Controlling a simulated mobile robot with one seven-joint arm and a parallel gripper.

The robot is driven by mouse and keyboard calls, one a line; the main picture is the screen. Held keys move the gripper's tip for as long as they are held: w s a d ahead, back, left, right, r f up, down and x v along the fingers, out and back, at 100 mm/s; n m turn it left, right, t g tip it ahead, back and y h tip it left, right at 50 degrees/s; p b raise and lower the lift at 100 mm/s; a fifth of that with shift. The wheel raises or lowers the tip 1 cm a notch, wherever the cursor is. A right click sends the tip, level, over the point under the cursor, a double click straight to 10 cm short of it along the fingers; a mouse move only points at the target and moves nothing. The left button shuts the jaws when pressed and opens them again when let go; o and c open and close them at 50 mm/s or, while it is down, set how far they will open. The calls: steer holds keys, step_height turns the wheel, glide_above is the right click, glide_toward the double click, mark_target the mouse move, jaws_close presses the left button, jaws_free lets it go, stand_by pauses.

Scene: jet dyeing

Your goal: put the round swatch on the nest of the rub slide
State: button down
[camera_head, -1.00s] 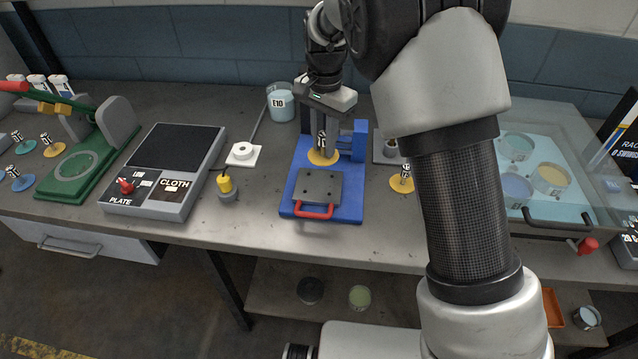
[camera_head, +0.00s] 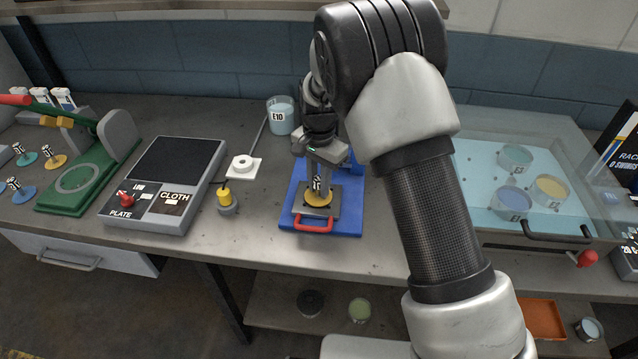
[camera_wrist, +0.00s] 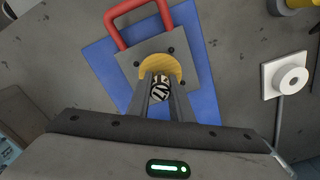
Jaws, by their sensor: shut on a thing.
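The round swatch (camera_head: 317,196) is a yellow disc with a black-and-white labelled stem. My gripper (camera_head: 318,180) is shut on the stem and holds the disc over the grey plate of the rub slide (camera_head: 325,214), which has a red handle and a blue base. In the wrist view the swatch (camera_wrist: 160,66) covers the near middle of the grey plate (camera_wrist: 137,62), and my fingers (camera_wrist: 160,88) hide part of it. The disc looks upright and level. I cannot tell whether it touches the plate, and any nest under it is hidden.
A yellow-topped knob (camera_head: 226,196) and a white block (camera_head: 243,166) stand left of the slide. The panel with the CLOTH label (camera_head: 170,185) is farther left. A beaker marked E10 (camera_head: 281,115) stands behind. A clear-lidded bath (camera_head: 525,190) is at the right.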

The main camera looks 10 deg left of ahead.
steer(key=shift+f, duration=0.2)
steer(key=c, duration=1.6)
jaws_free()
steer(key=shift+r, duration=0.15)
